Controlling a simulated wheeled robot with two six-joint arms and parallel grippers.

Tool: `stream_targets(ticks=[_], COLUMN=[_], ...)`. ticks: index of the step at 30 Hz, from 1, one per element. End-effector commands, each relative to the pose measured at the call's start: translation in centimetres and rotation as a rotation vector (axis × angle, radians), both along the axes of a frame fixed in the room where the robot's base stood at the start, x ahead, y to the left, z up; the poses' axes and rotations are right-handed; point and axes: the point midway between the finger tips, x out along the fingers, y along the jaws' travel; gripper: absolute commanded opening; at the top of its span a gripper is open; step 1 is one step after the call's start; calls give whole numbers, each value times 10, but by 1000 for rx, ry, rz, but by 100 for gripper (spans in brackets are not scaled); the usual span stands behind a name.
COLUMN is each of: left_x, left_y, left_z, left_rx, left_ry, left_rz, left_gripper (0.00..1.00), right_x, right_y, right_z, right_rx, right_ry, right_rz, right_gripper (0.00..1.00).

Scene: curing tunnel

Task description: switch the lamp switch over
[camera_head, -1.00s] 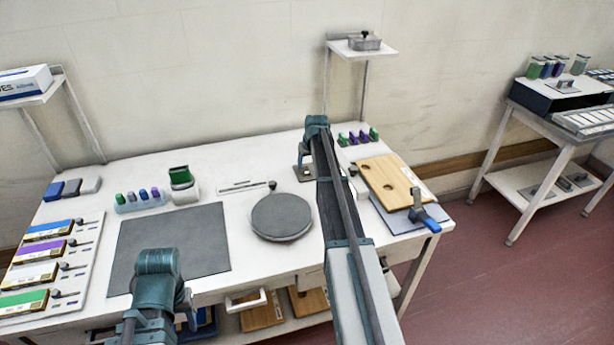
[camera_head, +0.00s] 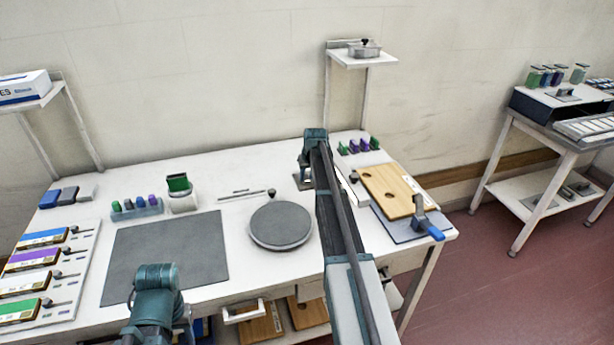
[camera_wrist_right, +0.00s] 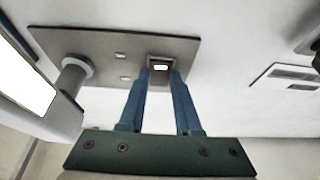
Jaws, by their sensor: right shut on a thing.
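The lamp switch (camera_wrist_right: 160,67) is a small dark-framed block with a bright white patch, set on a grey plate (camera_wrist_right: 112,48) in the right wrist view. My right gripper (camera_wrist_right: 161,76) has its two blue fingers at either side of the switch, shut on it. In the head view, my right gripper (camera_head: 305,168) reaches down to the plate (camera_head: 299,182) on the bench, and the switch itself is hidden there. My left arm shows at the bottom, but its gripper is not visible.
A round grey disc (camera_head: 280,225) and a dark mat (camera_head: 165,258) lie left of my right arm. A wooden board (camera_head: 392,190) and a blue-handled clamp (camera_head: 427,222) are to its right. Small green and purple pieces (camera_head: 358,146) stand behind.

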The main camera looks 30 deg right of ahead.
Motion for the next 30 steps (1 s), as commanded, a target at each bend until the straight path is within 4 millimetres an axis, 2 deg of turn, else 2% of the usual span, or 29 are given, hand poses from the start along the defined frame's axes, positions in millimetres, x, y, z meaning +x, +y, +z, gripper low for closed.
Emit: stream_targets(ticks=[5,9,15,24,25,30], left_x=[0,0,0,0,0,0], left_y=[0,0,0,0,0,0], left_z=[5,15,18,17,17,17], left_rx=[0,0,0,0,0,0], left_ry=[0,0,0,0,0,0], left_rz=[0,0,0,0,0,0], left_gripper=[50,50,50,50,50,50], right_x=[4,10,10,8,8,8], right_y=[-1,-3,-3,-2,-2,-2], right_z=[2,5,3,2,2,3], right_rx=[8,34,59,61,61,61], right_ry=[31,140,245,255,254,254], right_rz=[1,1,0,-1,-1,0], right_gripper=[0,0,0,0,34,62])
